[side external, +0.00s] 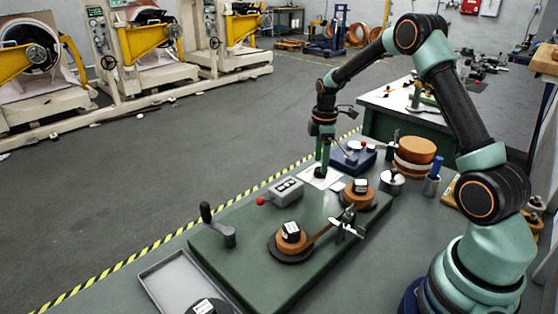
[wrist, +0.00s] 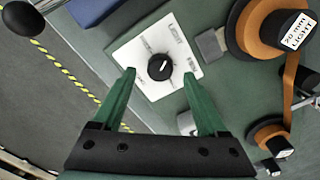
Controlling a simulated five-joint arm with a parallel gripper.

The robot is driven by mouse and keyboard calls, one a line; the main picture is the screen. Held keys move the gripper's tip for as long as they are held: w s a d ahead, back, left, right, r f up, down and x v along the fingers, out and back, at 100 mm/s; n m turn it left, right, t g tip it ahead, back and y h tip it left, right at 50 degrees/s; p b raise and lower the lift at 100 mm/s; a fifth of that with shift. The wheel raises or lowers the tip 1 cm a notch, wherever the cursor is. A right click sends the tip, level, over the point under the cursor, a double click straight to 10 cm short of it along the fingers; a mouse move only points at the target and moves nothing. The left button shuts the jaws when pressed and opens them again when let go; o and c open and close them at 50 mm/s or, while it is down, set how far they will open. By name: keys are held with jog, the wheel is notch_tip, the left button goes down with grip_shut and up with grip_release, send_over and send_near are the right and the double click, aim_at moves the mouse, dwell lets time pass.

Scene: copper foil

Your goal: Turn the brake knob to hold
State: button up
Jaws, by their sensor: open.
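The brake knob (wrist: 159,68) is a small round black knob with a white pointer line. In the wrist view the pointer slants slightly toward the upper right. My gripper (wrist: 159,76) is open and empty, its two green fingers apart on either side of the knob with a clear gap to each. In the side view my gripper (side external: 322,174) points down over the white plate (side external: 312,181) and hides the knob. I cannot tell the exact height of the fingertips above the plate.
Copper foil spools (side external: 359,193) (side external: 291,238) stand on the green base (side external: 244,270), foil running between them. A grey tray (side external: 165,271) lies front left.

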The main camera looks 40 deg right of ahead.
jog(key=shift+f, duration=1.15)
grip_shut()
